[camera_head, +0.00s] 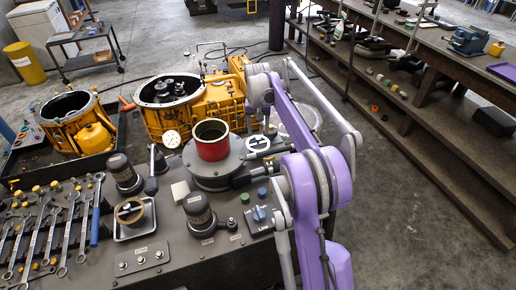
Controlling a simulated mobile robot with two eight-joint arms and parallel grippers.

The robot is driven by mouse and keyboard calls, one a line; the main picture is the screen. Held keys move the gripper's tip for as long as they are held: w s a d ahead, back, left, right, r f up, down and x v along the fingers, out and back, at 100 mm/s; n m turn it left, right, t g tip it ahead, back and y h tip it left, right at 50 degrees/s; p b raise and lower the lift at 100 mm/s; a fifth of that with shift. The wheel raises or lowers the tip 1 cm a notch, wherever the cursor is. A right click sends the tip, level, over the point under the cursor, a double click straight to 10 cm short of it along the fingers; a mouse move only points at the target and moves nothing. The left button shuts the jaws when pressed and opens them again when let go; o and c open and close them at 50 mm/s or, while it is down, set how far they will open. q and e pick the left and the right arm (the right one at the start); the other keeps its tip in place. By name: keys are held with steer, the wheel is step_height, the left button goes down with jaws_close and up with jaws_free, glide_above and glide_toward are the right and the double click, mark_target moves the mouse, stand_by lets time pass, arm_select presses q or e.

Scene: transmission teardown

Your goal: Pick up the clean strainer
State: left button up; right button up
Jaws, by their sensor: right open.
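A round part with a tan ring top (129,212) sits in a small metal tray (150,230) on the bench, left of centre. It looks like the strainer, but I cannot tell for sure, nor whether it is clean. A red open-topped cylinder (212,148) stands on a round grey base to its upper right. My right gripper (246,163) is open beside that base, well right of the tray and apart from the tan-topped part. My purple right arm partly hides it. My left gripper is not in view.
Dark capped cylinders (200,212) and a switch box (260,216) crowd the bench near the tray. Several wrenches (50,232) lie at left. Yellow transmission housings (195,110) stand behind. Shelving (420,120) is at right, with clear floor before it.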

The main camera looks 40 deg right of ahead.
mark_target(258, 138)
step_height(258, 138, down, 5)
steer(key=shift+w+d+r, duration=0.1)
steer(key=shift+r, duration=0.05)
jaws_close()
stand_by(1.4)
